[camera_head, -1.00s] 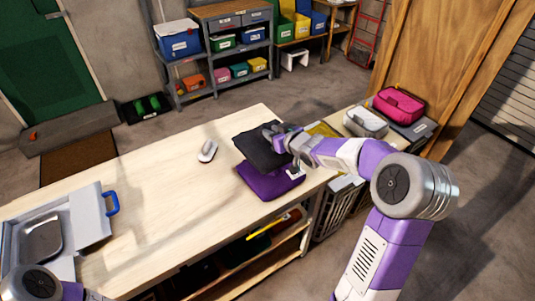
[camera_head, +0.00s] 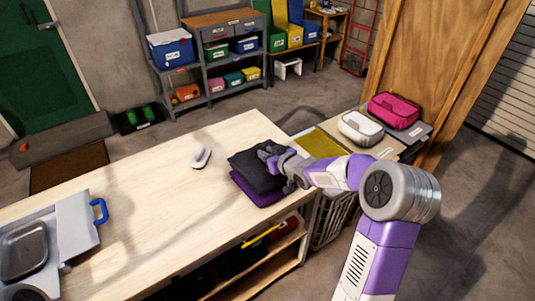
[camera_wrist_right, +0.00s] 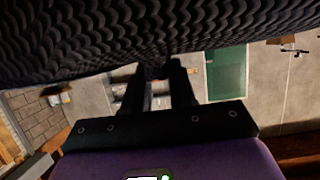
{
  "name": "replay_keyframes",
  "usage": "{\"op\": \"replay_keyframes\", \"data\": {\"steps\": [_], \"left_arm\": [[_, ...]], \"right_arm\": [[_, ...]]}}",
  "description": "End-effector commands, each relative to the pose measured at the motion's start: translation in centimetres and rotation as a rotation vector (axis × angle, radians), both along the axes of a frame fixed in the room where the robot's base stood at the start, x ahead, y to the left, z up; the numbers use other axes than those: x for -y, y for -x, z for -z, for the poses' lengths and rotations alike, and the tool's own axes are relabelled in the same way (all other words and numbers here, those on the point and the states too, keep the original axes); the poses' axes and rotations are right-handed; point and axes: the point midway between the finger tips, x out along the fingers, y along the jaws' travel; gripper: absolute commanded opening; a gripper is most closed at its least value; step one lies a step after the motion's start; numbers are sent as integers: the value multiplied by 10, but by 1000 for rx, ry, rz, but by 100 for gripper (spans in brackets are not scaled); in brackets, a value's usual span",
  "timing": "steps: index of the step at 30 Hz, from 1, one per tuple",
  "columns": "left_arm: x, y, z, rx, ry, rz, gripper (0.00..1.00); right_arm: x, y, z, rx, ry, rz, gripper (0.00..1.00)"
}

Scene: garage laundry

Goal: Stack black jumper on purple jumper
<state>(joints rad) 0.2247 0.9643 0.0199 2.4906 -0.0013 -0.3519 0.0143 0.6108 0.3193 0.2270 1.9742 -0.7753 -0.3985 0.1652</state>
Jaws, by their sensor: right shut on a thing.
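The black jumper (camera_head: 254,168) is a folded dark bundle lying over the folded purple jumper (camera_head: 251,194) near the right end of the wooden table. Only the lower front and left edge of the purple jumper shows. My right gripper (camera_head: 268,156) is shut on the black jumper at its right side. In the right wrist view the black jumper's ribbed cloth (camera_wrist_right: 150,40) fills the top, and the dark fingers reach up to it. Whether the black jumper rests fully on the purple one is hard to tell. My left gripper is not in view.
A grey-white iron-like object (camera_head: 201,158) lies left of the jumpers on the table (camera_head: 150,200). White and pink bags (camera_head: 360,128) stand beyond the table's right end. The table's middle is clear.

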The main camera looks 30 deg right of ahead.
Motion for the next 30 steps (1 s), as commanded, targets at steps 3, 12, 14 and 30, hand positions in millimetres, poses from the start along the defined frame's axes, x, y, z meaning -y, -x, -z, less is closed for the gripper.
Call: {"op": "replay_keyframes", "data": {"steps": [3,12,14,30], "left_arm": [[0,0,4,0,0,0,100],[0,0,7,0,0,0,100],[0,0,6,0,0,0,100],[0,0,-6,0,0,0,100]], "right_arm": [[0,-1,3,4,0,-1,0],[0,0,9,0,0,0,32],[0,0,8,0,0,0,41],[0,0,-8,0,1,0,51]]}}
